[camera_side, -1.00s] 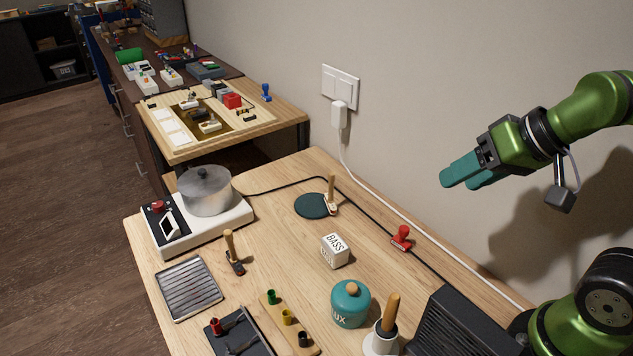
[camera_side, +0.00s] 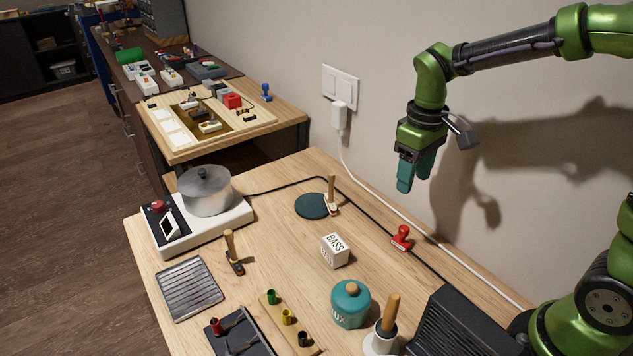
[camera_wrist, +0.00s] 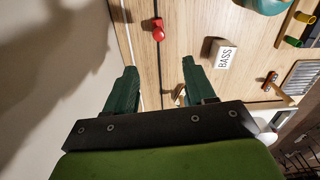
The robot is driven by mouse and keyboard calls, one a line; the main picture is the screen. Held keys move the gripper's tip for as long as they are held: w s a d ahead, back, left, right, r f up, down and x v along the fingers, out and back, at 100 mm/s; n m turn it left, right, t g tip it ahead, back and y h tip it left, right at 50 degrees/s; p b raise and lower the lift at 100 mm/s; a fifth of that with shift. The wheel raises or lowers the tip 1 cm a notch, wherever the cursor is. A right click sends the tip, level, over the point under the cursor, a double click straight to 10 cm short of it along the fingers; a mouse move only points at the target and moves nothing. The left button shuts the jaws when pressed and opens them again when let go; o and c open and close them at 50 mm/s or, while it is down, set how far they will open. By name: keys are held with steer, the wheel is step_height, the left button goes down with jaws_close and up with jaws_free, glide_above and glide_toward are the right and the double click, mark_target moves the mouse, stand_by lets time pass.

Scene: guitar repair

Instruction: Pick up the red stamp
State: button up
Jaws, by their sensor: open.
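The red stamp (camera_side: 401,238) stands upright on the wooden table, near the black cable and to the right of the white BASS block. It also shows in the wrist view (camera_wrist: 158,30), at the top centre, beyond and between the fingertips. My gripper (camera_side: 414,184) points down above the table, well above the stamp and close to the wall. In the wrist view my gripper (camera_wrist: 158,72) shows two teal fingers spread apart with nothing between them.
The white BASS block (camera_side: 335,250), teal jar (camera_side: 350,304) and a wooden-handled tool (camera_side: 388,320) stand near the stamp. A white cord (camera_side: 440,247) runs along the wall side, with a black cable on the table.

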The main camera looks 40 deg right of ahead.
mark_target(405, 227)
step_height(405, 227, down, 17)
steer(key=shift+s+d+r, duration=0.1)
steer(key=shift+d, duration=0.05)
stand_by(0.5)
steer(key=shift+c, duration=0.3)
jaws_close()
